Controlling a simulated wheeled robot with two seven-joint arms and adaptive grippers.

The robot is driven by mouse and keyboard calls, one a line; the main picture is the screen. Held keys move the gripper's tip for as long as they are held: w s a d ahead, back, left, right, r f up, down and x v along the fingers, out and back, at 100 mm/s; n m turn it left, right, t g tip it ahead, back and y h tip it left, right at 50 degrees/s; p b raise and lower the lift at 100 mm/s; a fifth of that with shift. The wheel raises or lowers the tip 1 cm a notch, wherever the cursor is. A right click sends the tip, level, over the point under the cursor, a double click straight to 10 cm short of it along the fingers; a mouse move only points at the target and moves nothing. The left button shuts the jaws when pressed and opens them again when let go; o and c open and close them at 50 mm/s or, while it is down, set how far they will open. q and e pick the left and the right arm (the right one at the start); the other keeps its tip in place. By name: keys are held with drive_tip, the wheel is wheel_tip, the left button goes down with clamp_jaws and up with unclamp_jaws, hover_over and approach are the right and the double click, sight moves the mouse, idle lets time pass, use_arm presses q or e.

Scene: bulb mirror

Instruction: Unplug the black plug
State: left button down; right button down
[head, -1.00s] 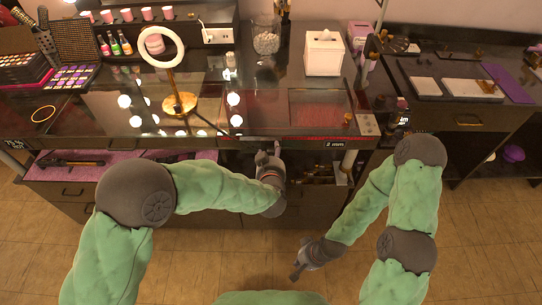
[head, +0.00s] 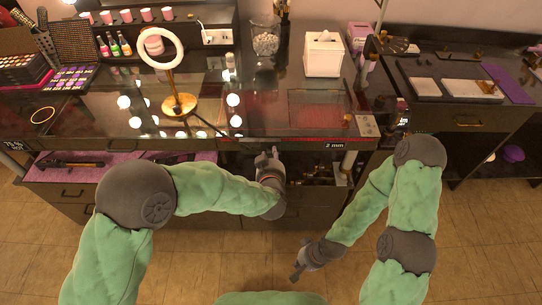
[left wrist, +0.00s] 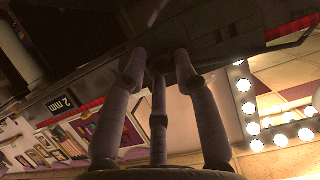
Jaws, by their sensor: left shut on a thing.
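A white socket block (head: 217,36) stands on the back shelf, with small dark spots and a thin cable near its left end. Whether one spot is the black plug is too small to tell. My left gripper (head: 273,154) is at the front of the vanity, far from the socket block. It is shut at the lower front edge of the shallow drawer labelled 2 mm (head: 290,145); its fingers (left wrist: 160,70) hide the exact contact. My right gripper (head: 297,273) hangs low in front of the vanity, apart from everything; its fingers are too small to judge.
A ring light (head: 180,103) stands on the glass top, left of a tissue box (head: 324,54) and a jar (head: 265,40). An open lower drawer (head: 75,162) with pink lining holds tools. Floor (head: 460,240) is free at the right.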

use_arm(q)
drive_tip(key=shift+r, duration=0.25)
drive_tip(key=shift+s, duration=0.25)
drive_tip(key=shift+s+f, duration=0.2)
drive_tip(key=shift+s, duration=0.15)
idle(0.4)
drive_tip(key=shift+s, duration=0.1)
drive_tip(key=shift+s+p, duration=0.8)
drive_tip(key=shift+s, duration=0.55)
